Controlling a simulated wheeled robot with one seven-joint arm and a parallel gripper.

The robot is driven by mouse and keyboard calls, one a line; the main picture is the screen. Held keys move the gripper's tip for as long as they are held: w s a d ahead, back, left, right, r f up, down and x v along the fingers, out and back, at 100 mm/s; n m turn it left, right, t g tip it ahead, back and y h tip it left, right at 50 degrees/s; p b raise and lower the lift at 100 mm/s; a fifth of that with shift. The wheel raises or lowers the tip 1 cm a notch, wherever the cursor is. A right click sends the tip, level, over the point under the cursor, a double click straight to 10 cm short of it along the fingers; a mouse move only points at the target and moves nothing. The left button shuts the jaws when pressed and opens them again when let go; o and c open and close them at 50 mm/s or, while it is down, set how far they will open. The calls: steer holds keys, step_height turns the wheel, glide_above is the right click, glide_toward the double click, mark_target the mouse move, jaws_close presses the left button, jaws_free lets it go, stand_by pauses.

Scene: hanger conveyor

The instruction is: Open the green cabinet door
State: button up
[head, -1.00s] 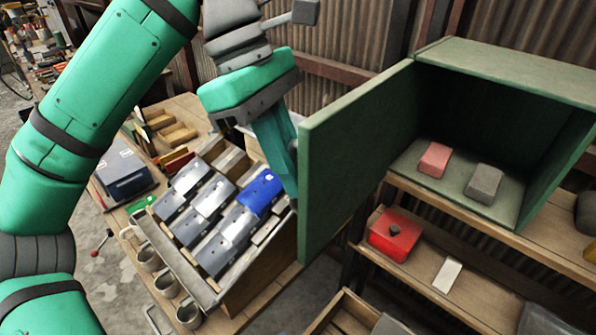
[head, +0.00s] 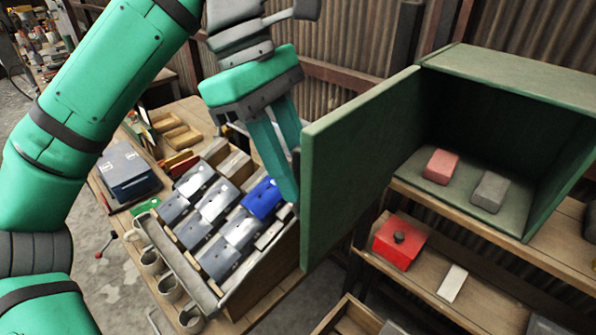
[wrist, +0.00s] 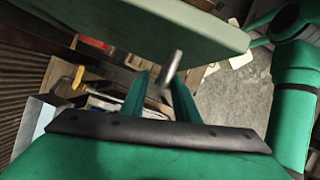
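The green cabinet (head: 515,85) is at the upper right in the head view. Its green door (head: 355,165) stands swung wide out to the left, with the interior exposed. The door also fills the top of the wrist view (wrist: 150,22). A metal handle (wrist: 172,68) sticks out from the door there. My gripper (head: 288,195) is beside the door's free edge, on its outer side. In the wrist view its two green fingers (wrist: 160,85) are apart, with the handle near the right finger and no visible grip on it.
A pink block (head: 441,167) and a grey block (head: 490,191) lie inside the cabinet. A red box (head: 399,240) sits on the wooden shelf below. A rack of blue and grey pieces (head: 215,215) with mugs stands on the table left of the door.

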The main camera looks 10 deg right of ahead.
steer(key=v, duration=0.9)
steer(key=shift+w+r, duration=0.15)
steer(key=shift+r, duration=0.2)
steer(key=shift+w, duration=0.1)
